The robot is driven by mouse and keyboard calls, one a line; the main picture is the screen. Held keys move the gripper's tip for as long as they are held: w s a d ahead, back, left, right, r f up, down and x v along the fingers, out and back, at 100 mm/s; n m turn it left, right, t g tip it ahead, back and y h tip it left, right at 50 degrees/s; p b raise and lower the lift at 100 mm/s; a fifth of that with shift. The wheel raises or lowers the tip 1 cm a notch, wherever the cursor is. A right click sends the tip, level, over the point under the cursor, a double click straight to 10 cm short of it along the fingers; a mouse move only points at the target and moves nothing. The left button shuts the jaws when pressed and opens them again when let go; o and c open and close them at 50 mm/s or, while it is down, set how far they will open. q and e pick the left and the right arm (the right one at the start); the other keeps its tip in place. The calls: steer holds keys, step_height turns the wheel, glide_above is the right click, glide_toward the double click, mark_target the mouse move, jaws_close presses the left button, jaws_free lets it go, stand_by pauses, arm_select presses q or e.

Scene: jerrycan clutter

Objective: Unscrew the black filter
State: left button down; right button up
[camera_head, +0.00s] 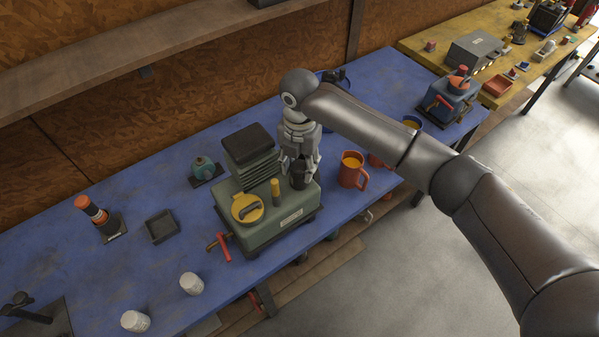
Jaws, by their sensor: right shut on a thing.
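The black filter (300,179) is a dark cylinder at the right end of the top of a green machine (268,233). The machine stands on the blue bench and also carries a ribbed block with a black cap (248,144), a yellow round cap (247,208) and a short yellow post (275,190). My right gripper (299,166) comes down from above and is shut on the black filter. The filter looks upright, and its base meets the machine's top. The fingers hide its upper part. My left gripper is not in view.
An orange mug (351,170) stands close to the right of the machine. A red-handled valve (222,247) sticks out at its front left. A teal part (204,169), a black tray (162,227) and white cylinders (191,284) are on the left. The blue bench (150,276) has bare room there.

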steer(key=n, duration=0.5)
steer(key=o, duration=0.7)
steer(key=shift+r, duration=0.15)
steer(key=shift+r, duration=1.35)
steer(key=o, duration=0.6)
steer(key=shift+c, duration=0.5)
steer(key=c, duration=0.4)
